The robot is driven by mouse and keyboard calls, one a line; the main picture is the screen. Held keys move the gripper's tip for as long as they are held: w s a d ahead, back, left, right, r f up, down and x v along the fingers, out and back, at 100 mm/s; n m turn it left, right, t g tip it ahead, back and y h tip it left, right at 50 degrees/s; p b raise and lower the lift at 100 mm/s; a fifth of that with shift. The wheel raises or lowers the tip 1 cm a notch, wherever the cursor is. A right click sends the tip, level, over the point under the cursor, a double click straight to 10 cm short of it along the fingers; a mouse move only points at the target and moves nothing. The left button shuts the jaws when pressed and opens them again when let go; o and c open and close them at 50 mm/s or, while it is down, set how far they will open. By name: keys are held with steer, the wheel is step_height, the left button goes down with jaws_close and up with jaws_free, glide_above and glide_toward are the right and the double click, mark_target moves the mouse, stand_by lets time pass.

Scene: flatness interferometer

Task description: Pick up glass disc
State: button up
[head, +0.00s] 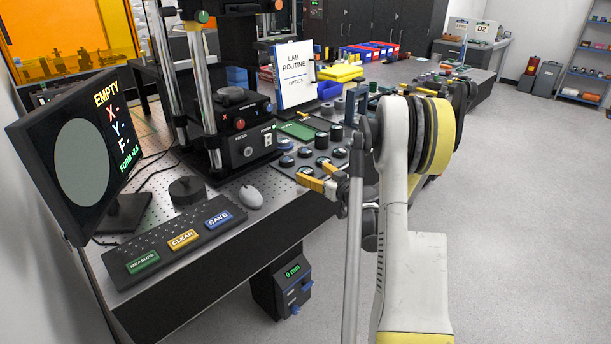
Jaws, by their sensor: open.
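Several small round pieces sit on a grey tray (313,142) on the bench, to the right of the instrument. One bluish disc (286,161) lies near the tray's left edge, and another round piece (304,152) lies beside it. They are too small to tell which is the glass disc. My gripper (314,177) has yellow fingertips and is open, with nothing seen between them. It is at the front right of the tray, near the bench edge. The fingers and my arm hide part of the tray's front and right side.
The interferometer's black base (235,146) and column stand left of the tray. A monitor (75,150) reads EMPTY. A keypad (175,243), a mouse (250,197) and a black knob (187,189) lie on the bench. A sign (293,75) stands behind the tray. Open floor (530,230) lies right.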

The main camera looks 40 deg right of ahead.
mark_target(306, 170)
steer(key=x, duration=0.2)
steer(key=b+x, duration=0.1)
steer(key=x, duration=0.1)
steer(key=shift+a+f, duration=0.15)
steer(key=shift+a, duration=0.1)
steer(key=c, duration=1.3)
